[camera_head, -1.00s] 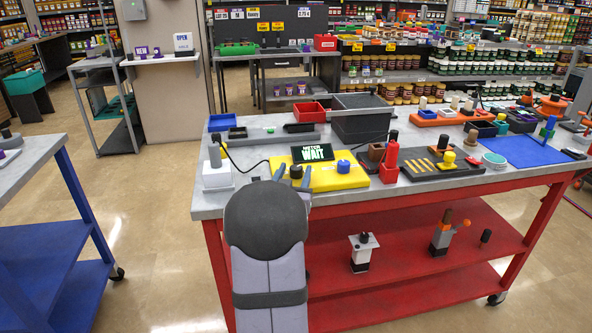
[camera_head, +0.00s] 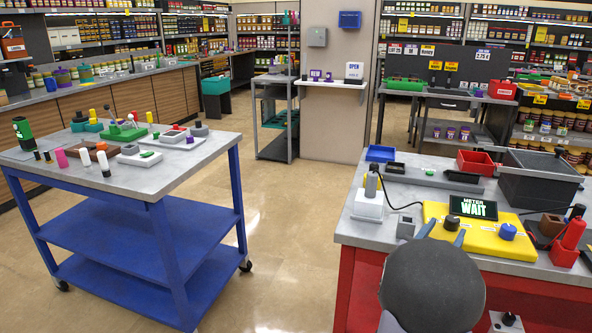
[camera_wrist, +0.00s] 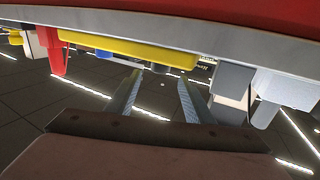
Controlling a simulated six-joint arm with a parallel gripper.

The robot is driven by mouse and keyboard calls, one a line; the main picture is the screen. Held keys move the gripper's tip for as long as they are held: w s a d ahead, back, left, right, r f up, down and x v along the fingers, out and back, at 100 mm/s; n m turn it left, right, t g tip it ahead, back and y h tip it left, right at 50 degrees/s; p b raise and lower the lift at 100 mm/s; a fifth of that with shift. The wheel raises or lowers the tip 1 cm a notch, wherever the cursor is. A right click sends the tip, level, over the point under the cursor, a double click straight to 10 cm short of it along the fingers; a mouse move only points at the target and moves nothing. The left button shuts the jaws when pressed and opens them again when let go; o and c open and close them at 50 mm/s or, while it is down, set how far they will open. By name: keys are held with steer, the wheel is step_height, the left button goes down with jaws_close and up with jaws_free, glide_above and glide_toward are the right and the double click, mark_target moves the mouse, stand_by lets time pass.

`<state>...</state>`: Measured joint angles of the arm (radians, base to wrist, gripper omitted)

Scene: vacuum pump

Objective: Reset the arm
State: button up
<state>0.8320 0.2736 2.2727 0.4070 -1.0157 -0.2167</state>
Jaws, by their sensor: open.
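My gripper (camera_head: 443,233) is at the front edge of the red-framed bench, in front of the left part of a yellow board. Its two fingers are apart with nothing between them. They also show spread and empty in the wrist view (camera_wrist: 160,86), where the picture looks upside down. My dark rounded wrist hides part of the bench front. The yellow board (camera_head: 433,211) carries a black screen reading "METER WAIT" (camera_head: 473,207) and a blue knob (camera_head: 507,231). I cannot tell whether the fingers touch the board.
A white block with a grey bottle (camera_head: 369,204) and a small grey block (camera_head: 405,227) stand left of the board. A red holder (camera_head: 568,243) is at its right. A blue cart (camera_head: 150,235) stands at left. Open floor (camera_head: 285,240) lies between cart and bench.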

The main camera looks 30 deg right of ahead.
steer(key=w+a+f+n+y, duration=0.2)
steer(key=a+f+y, duration=0.3)
steer(key=a, duration=0.6)
steer(key=w+a+f+n+y+b, duration=0.15)
steer(key=a+f+n+y, duration=0.35)
steer(key=a, duration=0.6)
steer(key=w+a+f+y+p, duration=0.1)
steer(key=w+a+f+y, duration=0.4)
steer(key=a, duration=0.6)
steer(key=s+a+f+n+g+y, duration=0.1)
steer(key=s+a+f+n+g, duration=0.2)
steer(key=s+a, duration=0.45)
steer(key=s+a+f+n+g+y, duration=0.1)
steer(key=s+a+f+n+g, duration=0.15)
steer(key=s+a, duration=0.45)
step_height(320, 180, up, 19)
steer(key=s+d+n+g+p, duration=0.1)
steer(key=s+p, duration=0.1)
steer(key=p, duration=1.7)
steer(key=shift+s+f, duration=0.2)
steer(key=shift+s, duration=0.2)
